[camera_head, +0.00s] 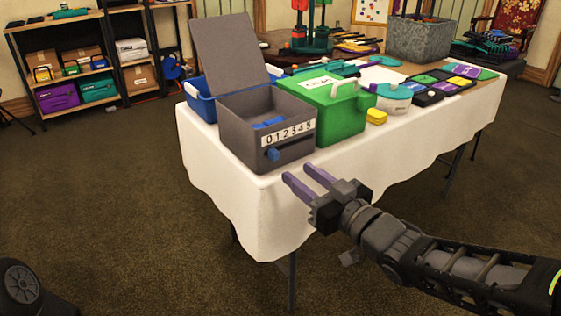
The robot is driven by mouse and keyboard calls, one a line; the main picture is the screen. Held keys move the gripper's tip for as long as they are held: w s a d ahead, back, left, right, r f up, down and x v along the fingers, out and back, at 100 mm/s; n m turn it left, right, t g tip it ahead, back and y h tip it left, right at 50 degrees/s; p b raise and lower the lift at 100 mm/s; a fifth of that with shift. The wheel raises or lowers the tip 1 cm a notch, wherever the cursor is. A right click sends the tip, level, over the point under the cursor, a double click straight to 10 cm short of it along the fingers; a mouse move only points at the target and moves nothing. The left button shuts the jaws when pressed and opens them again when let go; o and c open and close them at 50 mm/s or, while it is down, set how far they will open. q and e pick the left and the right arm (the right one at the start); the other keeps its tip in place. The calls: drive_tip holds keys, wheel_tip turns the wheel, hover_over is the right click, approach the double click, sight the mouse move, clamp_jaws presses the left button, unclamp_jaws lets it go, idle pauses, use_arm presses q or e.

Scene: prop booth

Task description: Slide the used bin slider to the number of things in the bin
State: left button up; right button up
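The used bin (243,139) is a grey box at the near left corner of the white-clothed table, with its lid (229,50) raised. A strip numbered 0 to 5 (289,133) is on its front. The blue slider knob (273,155) sits below the strip, near the 0 end; its exact number is hard to tell. Something blue (269,123) shows inside the bin; the walls hide the rest, so I cannot count the contents. My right gripper (303,177) is open and empty, its purple fingers pointing toward the bin front, apart from the knob. My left gripper is not in view.
A green box with a white label (338,113) stands close right of the grey bin. A blue bin (203,106) is behind it. A yellow block (376,116) and a round teal-and-white container (393,98) are farther right. The table's front edge is below the bin.

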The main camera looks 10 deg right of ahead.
sight(277, 156)
drive_tip(key=p+x, duration=0.5)
drive_tip(key=x, duration=0.2)
drive_tip(key=shift+f, duration=0.1)
drive_tip(key=shift+w+a, duration=0.1)
drive_tip(key=shift+w, duration=0.3)
clamp_jaws()
idle(1.3)
